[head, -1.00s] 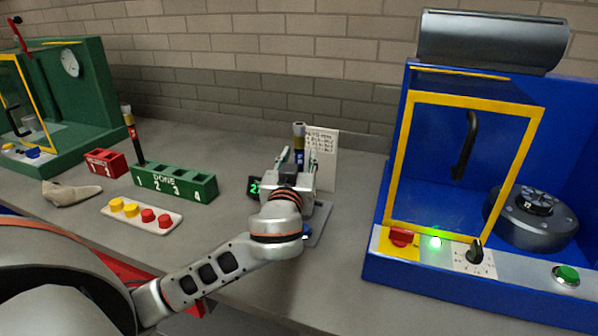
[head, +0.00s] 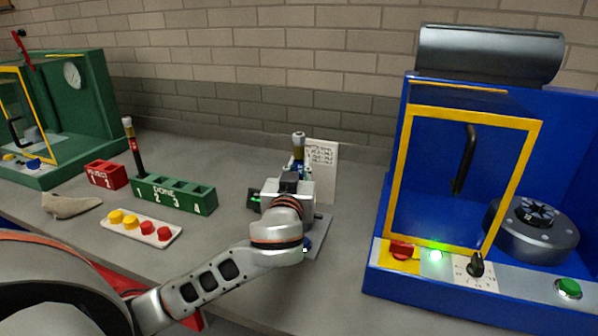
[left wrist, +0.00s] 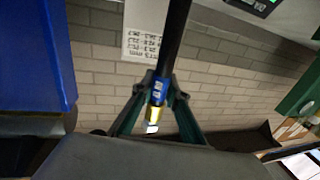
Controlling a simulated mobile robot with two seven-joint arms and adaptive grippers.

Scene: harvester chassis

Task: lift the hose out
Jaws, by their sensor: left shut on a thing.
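The hose is a black tube with a blue label band and a gold-coloured ring near its end. Its upper end (head: 298,141) stands upright above my left gripper (head: 298,168), near the back of the bench. In the left wrist view the hose (left wrist: 176,38) runs between the fingers of my left gripper (left wrist: 159,88), which is shut on it around the blue band. The hose's lower part is hidden behind my wrist in the head view, so I cannot tell whether it is clear of the stand (head: 318,238) below. My right gripper is not in view.
A green DONE rack (head: 188,197) holds a similar tube in its first slot. A red rack (head: 105,175) and a button tray (head: 141,228) are nearby. A printed card (head: 321,168) stands behind the hose. A blue cabinet (head: 385,215) is to the right.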

